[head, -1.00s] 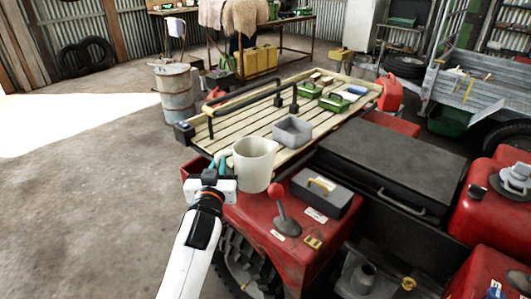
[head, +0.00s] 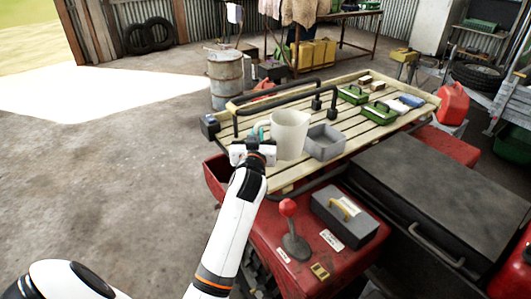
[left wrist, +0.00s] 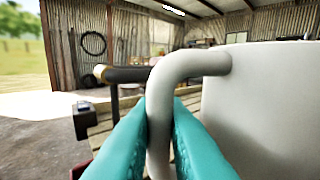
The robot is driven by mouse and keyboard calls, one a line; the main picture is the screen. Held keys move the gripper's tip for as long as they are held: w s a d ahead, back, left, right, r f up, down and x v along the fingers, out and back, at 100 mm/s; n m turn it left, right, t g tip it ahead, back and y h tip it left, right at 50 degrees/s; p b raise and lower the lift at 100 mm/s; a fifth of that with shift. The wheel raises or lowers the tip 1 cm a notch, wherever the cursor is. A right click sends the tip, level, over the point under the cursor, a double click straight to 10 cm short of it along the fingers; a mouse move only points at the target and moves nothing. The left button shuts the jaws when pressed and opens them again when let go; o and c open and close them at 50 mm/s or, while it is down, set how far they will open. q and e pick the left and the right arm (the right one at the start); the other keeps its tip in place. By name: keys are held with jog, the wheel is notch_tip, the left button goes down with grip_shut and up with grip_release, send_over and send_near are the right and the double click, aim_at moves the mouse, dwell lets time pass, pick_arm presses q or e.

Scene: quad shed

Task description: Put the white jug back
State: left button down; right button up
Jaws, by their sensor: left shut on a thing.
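The white jug (head: 289,136) is upright at the near left part of the slatted wooden rack (head: 372,131), left of a grey open box. I cannot tell whether its base touches the slats. My left gripper (head: 262,136) is at the jug's left side. In the left wrist view, its teal fingers (left wrist: 158,130) are shut on the handle of the jug (left wrist: 262,105), with the jug's body to the right. My right gripper is not in view.
The grey open box (head: 324,142) stands close beside the jug. A black rail (head: 275,91) runs behind it. Green trays (head: 375,111) lie farther right. A red-knobbed lever (head: 289,209) and grey toolbox (head: 345,215) are in front.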

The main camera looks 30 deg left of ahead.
pick_arm(q)
jog(key=shift+w+f, duration=0.1)
jog(key=shift+f, duration=2.4)
jog(key=shift+f, duration=0.1)
jog(key=c, duration=1.9)
grip_release()
jog(key=shift+f+b, duration=0.1)
jog(key=shift+b, duration=0.25)
jog(key=o, duration=0.4)
jog(key=shift+o, duration=0.2)
